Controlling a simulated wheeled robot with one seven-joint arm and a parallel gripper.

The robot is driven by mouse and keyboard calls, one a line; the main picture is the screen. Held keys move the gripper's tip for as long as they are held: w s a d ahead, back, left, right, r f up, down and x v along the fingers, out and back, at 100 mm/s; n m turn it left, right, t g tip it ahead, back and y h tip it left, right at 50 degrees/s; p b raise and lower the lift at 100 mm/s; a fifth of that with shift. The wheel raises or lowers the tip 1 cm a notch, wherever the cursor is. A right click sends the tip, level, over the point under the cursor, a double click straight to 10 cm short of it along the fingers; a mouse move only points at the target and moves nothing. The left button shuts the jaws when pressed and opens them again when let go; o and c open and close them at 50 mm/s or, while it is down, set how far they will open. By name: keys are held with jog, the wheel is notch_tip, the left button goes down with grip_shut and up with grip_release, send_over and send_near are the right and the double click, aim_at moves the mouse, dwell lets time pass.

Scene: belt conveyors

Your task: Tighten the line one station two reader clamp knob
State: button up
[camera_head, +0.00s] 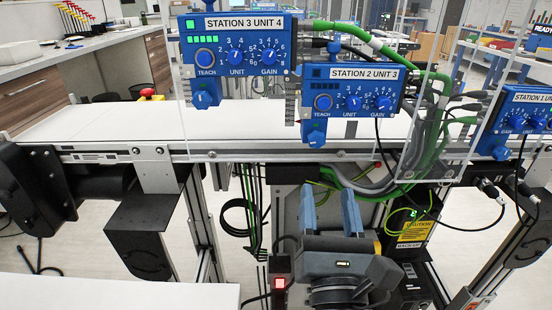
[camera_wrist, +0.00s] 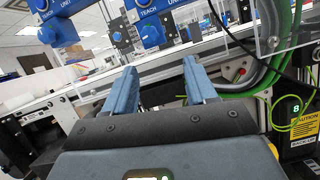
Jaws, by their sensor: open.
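The blue station 2 reader (camera_head: 351,90), labelled "STATION 2 UNIT 3", hangs above the conveyor in the head view, right of centre. Its blue clamp knob (camera_head: 316,138) sticks out below its left end. In the wrist view a blue knob (camera_wrist: 152,36) shows under a reader, above and between my fingers; the reader's label is cut off. My gripper (camera_head: 331,207) is open and empty, its two blue fingers pointing up. In the head view it appears below the station 2 knob and the conveyor edge, apart from the knob.
The station 3 reader (camera_head: 238,55) with its knob (camera_head: 204,99) is to the left; the station 1 reader (camera_head: 525,115) is at the right edge. Clear panels, green cables (camera_head: 440,95) and the conveyor's front rail (camera_head: 100,155) are close by. A caution-labelled box (camera_head: 409,235) stands behind my gripper.

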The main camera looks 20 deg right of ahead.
aim_at(317, 145)
jog(key=shift+n+h, duration=0.3)
jog(key=shift+n, duration=0.1)
jog(key=w+r, duration=0.1)
jog(key=w, duration=0.1)
jog(key=w+r+p, duration=0.1)
jog(key=w, duration=0.1)
jog(key=w+d+r+p, duration=0.1)
jog(key=w+r, duration=0.1)
jog(key=shift+w, duration=0.1)
jog(key=shift+p+x, duration=0.3)
jog(key=shift+x, duration=0.5)
jog(key=shift+f, duration=0.15)
grip_shut()
